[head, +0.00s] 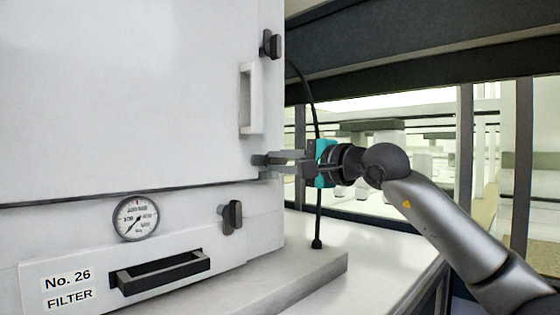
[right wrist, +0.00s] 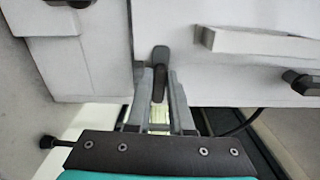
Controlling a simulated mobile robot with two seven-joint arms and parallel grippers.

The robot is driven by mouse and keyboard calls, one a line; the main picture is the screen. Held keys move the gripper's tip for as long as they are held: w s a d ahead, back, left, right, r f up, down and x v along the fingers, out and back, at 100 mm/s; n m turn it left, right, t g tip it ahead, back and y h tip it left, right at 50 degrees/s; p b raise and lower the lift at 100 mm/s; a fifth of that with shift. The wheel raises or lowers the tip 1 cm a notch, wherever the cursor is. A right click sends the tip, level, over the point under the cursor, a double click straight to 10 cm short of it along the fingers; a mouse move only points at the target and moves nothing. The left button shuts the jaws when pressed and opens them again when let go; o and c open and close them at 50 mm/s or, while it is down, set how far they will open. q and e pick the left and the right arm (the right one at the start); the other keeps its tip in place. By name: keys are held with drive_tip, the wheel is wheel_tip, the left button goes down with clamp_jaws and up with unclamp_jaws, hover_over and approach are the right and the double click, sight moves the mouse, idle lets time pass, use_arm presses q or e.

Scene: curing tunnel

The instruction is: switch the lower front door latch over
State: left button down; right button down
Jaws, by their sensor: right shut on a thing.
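The lower front door latch (right wrist: 159,62) is a dark grey lever on the white front door (head: 130,90), near the door's lower right corner. In the right wrist view it lies between my finger ends, crosswise to the door's long handle. My right gripper (head: 264,166) reaches in from the right and is shut on this latch. In the head view the fingers hide part of the latch (head: 258,160). My left gripper is in neither view.
The white door handle (head: 248,98) and an upper dark latch (head: 270,44) are above my gripper. Below are another dark latch (head: 231,217), a round gauge (head: 136,218) and the filter drawer handle (head: 160,273). A black cable (head: 316,130) hangs close behind my gripper.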

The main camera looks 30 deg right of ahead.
drive_tip(key=shift+f+n, duration=0.1)
drive_tip(key=shift+n, duration=0.3)
drive_tip(key=c, duration=0.8)
unclamp_jaws()
drive_tip(key=b+v, duration=0.6)
drive_tip(key=v, duration=0.9)
drive_tip(key=shift+s, duration=0.15)
drive_tip(key=shift+d, duration=0.1)
